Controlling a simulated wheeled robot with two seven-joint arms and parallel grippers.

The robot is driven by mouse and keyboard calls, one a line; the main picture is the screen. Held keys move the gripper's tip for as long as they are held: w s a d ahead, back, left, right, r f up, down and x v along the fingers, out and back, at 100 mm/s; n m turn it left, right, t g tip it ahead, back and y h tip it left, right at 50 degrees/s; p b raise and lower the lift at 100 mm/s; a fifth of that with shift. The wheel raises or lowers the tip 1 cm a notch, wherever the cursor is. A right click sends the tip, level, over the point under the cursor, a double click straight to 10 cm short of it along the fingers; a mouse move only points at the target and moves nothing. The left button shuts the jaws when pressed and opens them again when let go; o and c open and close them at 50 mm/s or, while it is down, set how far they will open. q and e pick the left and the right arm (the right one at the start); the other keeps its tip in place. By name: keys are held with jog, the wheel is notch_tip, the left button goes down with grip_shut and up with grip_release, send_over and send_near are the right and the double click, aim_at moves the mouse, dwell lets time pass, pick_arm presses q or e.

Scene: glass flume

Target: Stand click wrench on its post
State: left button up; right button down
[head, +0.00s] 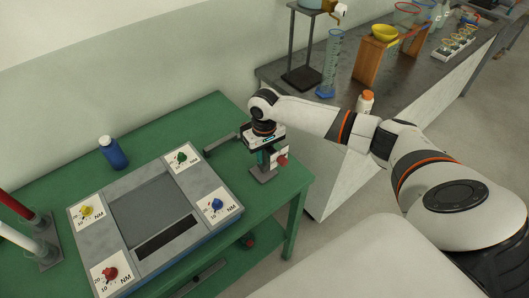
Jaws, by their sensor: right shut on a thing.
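My right gripper (265,152) is over the far right corner of the green table, shut on a small, partly hidden thing that I take to be the click wrench. A red end (282,160) shows at its right side, with a teal part between the fingers. A grey base (263,174) stands on the table just below the gripper; whether the held thing touches it I cannot tell. At the left edge, a red rod (18,208) and a white rod (20,240) rise from grey bases. My left gripper is not in view.
A grey panel (155,205) with coloured knobs and NM scales fills the middle of the green table (215,112). A blue bottle (113,153) stands behind it. A dark bench (300,75) with glassware and a wooden stand (376,62) is at the back right.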

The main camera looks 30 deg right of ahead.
jog(key=shift+f, duration=0.85)
jog(key=c, duration=1.2)
grip_release()
jog(key=shift+o, duration=0.4)
jog(key=shift+s, duration=0.1)
notch_tip(320, 180, up, 12)
jog(key=b, duration=0.2)
jog(key=shift+b, duration=0.4)
